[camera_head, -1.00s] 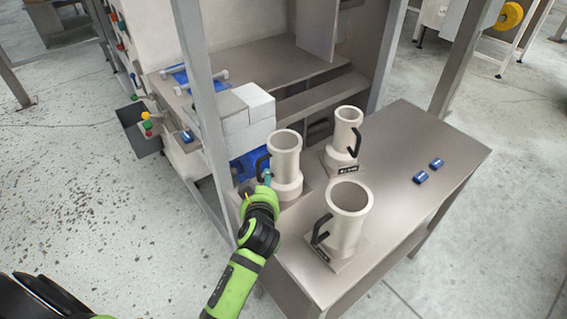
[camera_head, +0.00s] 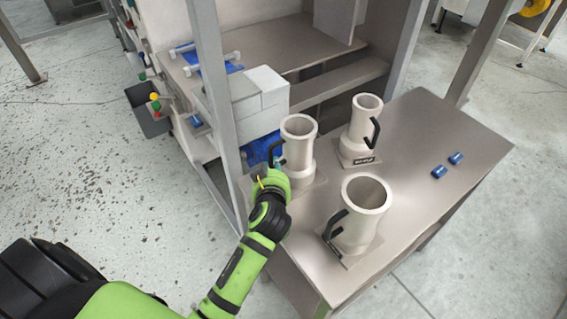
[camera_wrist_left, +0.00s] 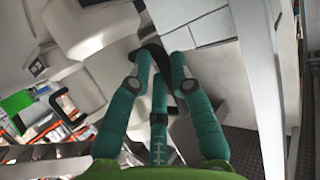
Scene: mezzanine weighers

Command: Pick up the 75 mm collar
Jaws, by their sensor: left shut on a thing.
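Three pale flanged collars with black side handles stand on a grey metal table (camera_head: 420,190): a left one (camera_head: 299,150), a back right one (camera_head: 364,125) and a front one (camera_head: 360,215). Their label plates are too small to read, so I cannot tell which is 75 mm. My left gripper (camera_head: 266,172) is at the left collar's black handle (camera_head: 278,152). In the left wrist view its teal fingers (camera_wrist_left: 160,64) are shut on that handle (camera_wrist_left: 154,50). The collar looks upright; I cannot tell whether its base touches the table. My right gripper is out of view.
White and grey blocks (camera_head: 262,98) and a blue item (camera_head: 260,150) are close behind the left collar. A metal post (camera_head: 216,95) rises left of it.

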